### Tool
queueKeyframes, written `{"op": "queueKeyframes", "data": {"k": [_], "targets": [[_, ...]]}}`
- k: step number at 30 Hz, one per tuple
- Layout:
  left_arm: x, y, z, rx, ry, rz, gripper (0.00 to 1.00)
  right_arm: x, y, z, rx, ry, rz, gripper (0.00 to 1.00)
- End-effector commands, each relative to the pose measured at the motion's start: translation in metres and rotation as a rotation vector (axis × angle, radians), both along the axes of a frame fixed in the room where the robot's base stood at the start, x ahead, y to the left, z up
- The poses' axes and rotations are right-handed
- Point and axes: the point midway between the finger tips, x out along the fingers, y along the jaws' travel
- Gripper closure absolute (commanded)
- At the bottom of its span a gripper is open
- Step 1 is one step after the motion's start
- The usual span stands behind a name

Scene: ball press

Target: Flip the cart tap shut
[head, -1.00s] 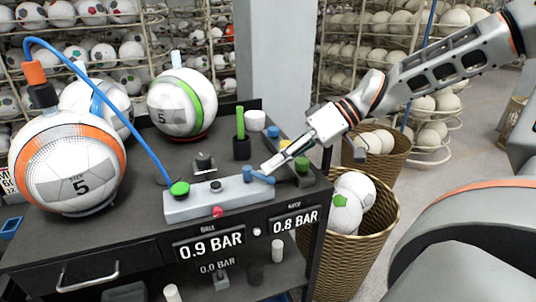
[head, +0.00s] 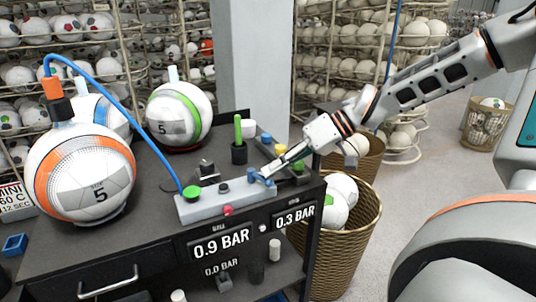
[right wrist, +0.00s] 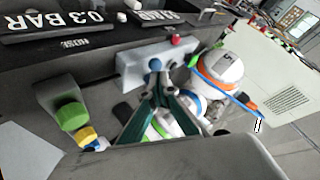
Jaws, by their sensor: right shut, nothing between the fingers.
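The blue cart tap (head: 253,174) sits on the right part of the grey manifold block (head: 215,207) on the dark cart. Its blue round top also shows in the right wrist view (right wrist: 155,65). My right gripper (head: 266,174) is shut and empty, with its tips right at the tap's lever; I cannot tell whether they touch. The tips partly hide the lever. In the right wrist view the closed fingers (right wrist: 157,84) point at the blue top. My left gripper is not in view.
A blue hose (head: 140,130) runs from the green fitting (head: 192,191) to the orange-striped ball (head: 80,172). The displays read 0.9 BAR (head: 222,241) and 0.3 BAR (head: 296,217). A green-striped ball (head: 180,115) stands behind. A wicker basket (head: 340,250) stands right of the cart.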

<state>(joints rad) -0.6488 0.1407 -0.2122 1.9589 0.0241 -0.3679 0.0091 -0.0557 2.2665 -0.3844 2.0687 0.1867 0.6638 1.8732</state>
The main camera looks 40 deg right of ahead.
Motion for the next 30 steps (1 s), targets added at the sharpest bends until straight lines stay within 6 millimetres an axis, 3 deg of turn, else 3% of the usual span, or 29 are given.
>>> {"op": "queueKeyframes", "data": {"k": [15,30], "targets": [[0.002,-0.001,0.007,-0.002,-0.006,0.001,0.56,-0.001,0.002,-0.002,0.002,0.004,0.001,1.00],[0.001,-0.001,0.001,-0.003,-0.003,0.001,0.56,0.015,0.004,-0.001,0.001,0.002,0.000,1.00]]}}
